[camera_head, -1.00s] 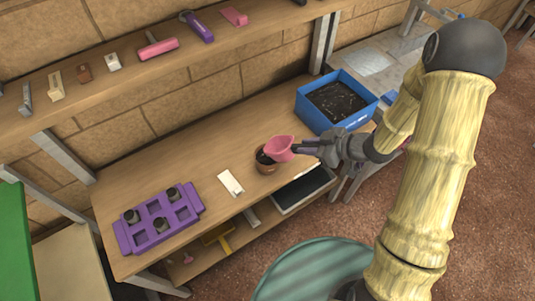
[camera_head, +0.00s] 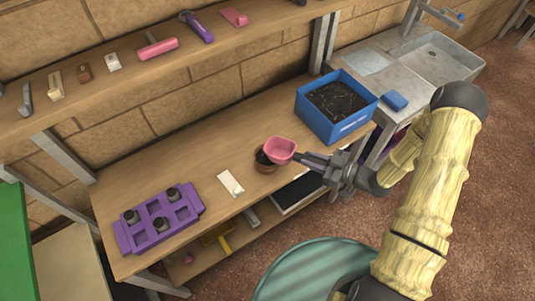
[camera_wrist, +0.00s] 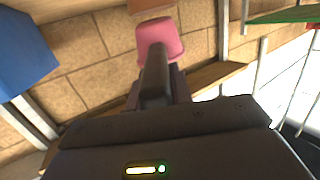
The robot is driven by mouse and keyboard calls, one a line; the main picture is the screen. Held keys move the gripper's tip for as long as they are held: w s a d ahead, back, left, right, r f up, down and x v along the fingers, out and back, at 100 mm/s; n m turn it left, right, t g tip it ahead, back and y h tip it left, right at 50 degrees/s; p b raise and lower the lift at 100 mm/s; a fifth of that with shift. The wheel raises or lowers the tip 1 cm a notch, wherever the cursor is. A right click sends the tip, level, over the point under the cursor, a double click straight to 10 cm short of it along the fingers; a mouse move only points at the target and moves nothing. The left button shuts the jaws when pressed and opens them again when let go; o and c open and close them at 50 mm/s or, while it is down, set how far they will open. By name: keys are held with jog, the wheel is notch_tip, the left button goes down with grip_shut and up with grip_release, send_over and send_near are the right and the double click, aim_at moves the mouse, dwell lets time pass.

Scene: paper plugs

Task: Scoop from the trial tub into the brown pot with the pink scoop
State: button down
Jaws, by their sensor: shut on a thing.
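The pink scoop (camera_head: 281,149) is in my gripper (camera_head: 322,162), which is shut on its dark handle. The scoop's bowl is over the right side of the brown pot (camera_head: 265,167) and hides part of its rim. Its open top faces up towards the camera, and I see no dark material in it. The pot looks dark inside. The blue trial tub (camera_head: 317,117) stands behind and to the right, with dark soil in it. In the wrist view the scoop (camera_wrist: 161,36) points away from me, with the tub (camera_wrist: 22,45) at the left.
A white card (camera_head: 231,184) lies left of the pot. A purple tray (camera_head: 147,238) with several dark plugs is at the bench's left end. A blue sponge-like block (camera_head: 395,101) lies by the sink (camera_head: 446,66).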

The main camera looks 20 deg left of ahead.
jog(key=shift+d+f+y, duration=0.2)
jog(key=shift+f+y, duration=0.6)
jog(key=shift+f, duration=0.2)
jog(key=shift+s+r, duration=0.1)
jog(key=shift+r+p, duration=1.25)
jog(key=shift+r, duration=0.75)
jog(key=shift+t, duration=0.3)
